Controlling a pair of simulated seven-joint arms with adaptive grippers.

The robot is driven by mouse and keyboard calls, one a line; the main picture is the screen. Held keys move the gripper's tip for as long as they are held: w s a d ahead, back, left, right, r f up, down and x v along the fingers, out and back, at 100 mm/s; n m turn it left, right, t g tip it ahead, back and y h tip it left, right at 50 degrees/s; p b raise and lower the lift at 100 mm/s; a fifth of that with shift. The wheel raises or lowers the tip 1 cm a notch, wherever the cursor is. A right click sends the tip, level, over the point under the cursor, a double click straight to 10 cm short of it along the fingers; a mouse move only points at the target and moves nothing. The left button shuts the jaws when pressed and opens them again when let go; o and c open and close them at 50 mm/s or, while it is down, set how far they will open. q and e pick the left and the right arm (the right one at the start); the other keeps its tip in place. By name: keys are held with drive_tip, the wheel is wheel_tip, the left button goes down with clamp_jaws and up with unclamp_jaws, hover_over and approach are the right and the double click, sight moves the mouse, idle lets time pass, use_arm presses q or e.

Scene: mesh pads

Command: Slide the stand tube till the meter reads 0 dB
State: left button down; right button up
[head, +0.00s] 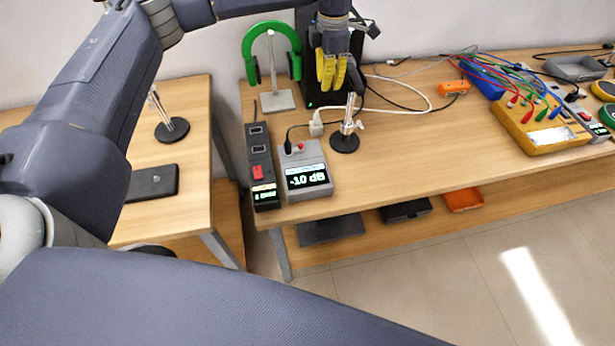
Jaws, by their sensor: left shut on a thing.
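The meter (305,170) is a grey box near the front left of the main table, and its screen reads -10 dB. Just right of it stands a round black base (344,143) with a short silver post and a clamp knob. The bright stand tube (350,104) rises from that post to my left gripper (334,86). The gripper's yellow fingers point down and are shut at the tube's upper part, which they mostly hide. My right gripper is out of view.
A black speaker box (312,88) stands close behind the gripper, beside green headphones (270,38) on a stand. A power strip (262,170) lies left of the meter. Cables (400,82) run behind the stand. The table's middle is clear. A yellow device (540,130) sits right.

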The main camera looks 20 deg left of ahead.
use_arm(q)
drive_tip(key=shift+f, duration=2.8)
drive_tip(key=c, duration=1.4)
unclamp_jaws()
drive_tip(key=shift+o, duration=0.2)
drive_tip(key=shift+r, duration=0.1)
